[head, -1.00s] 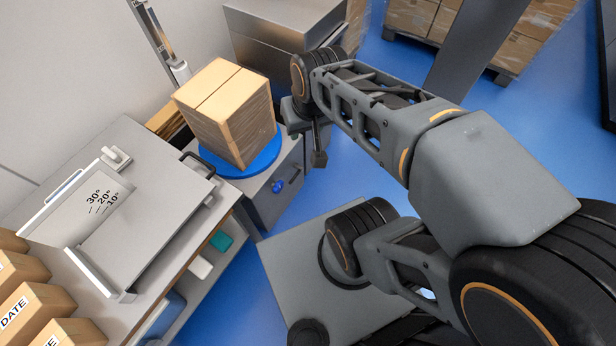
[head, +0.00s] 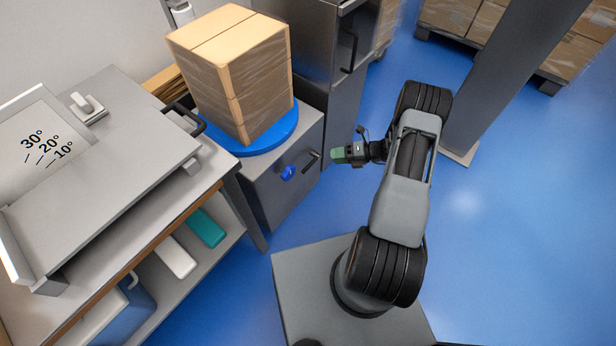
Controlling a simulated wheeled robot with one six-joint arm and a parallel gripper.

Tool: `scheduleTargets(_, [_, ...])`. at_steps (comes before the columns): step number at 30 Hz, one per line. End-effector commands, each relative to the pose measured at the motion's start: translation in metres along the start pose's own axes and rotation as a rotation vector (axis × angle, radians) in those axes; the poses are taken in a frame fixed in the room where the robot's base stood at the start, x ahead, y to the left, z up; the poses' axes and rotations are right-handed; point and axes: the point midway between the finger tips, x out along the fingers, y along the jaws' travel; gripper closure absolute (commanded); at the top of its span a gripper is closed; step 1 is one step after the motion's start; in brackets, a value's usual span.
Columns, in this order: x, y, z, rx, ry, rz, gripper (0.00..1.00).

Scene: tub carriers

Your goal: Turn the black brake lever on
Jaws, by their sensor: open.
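The black lever (head: 311,161) sits on the front of the grey cabinet (head: 256,204) under the blue turntable (head: 262,141), just right of a blue knob (head: 288,173). It is small in view and seems to slant. My gripper (head: 336,154), with green fingers, is open and empty. It points left towards the lever, a short way to its right in the picture, and looks apart from it. The gap between the fingers is hard to see from above.
A wrapped carton stack (head: 232,72) stands on the turntable. A tall metal cabinet (head: 338,95) with a black handle (head: 349,52) stands behind it. A workbench (head: 110,205) with a tilted plate fills the left. Blue floor (head: 500,240) is clear at right.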

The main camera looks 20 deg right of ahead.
Motion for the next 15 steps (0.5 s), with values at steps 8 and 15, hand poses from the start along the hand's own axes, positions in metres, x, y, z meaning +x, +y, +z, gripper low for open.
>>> scheduleTargets(8, [0.008, -0.09, -0.025, 0.34, -0.18, 0.092, 0.59])
scheduleTargets(15, [0.029, -0.1, -0.025, 0.395, -0.206, 0.11, 0.59])
